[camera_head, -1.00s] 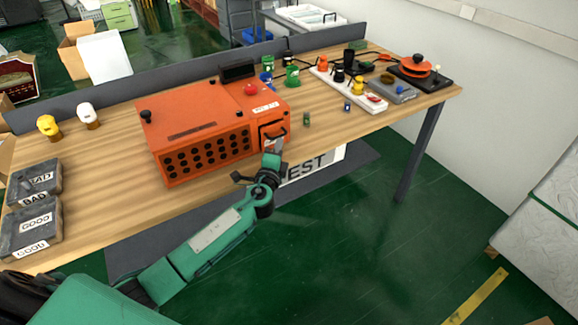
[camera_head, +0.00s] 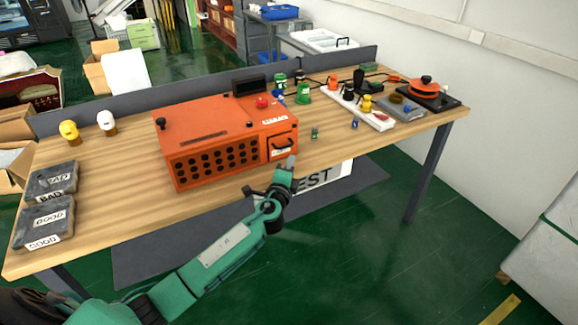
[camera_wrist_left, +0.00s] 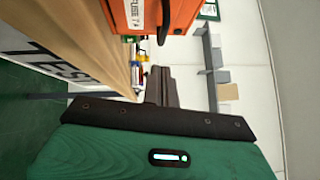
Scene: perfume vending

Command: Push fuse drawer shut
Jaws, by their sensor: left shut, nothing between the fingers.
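The fuse drawer (camera_head: 282,147) is at the right end of that front and has a black handle. Its face looks about level with the box front, but I cannot tell whether a small gap remains. The left wrist view shows the drawer's labelled orange front (camera_wrist_left: 122,14) and dark handle from close by. My left gripper (camera_head: 291,161) is shut and empty, just below and to the right of the drawer, seemingly apart from it. My right gripper is not in view.
Grey boxes marked GOOD (camera_head: 45,219) and BAD lie at the table's left end. Yellow and white knobs stand behind them. A white strip (camera_head: 352,104) with coloured parts lies to the right of the orange box. Open floor (camera_head: 350,250) is in front.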

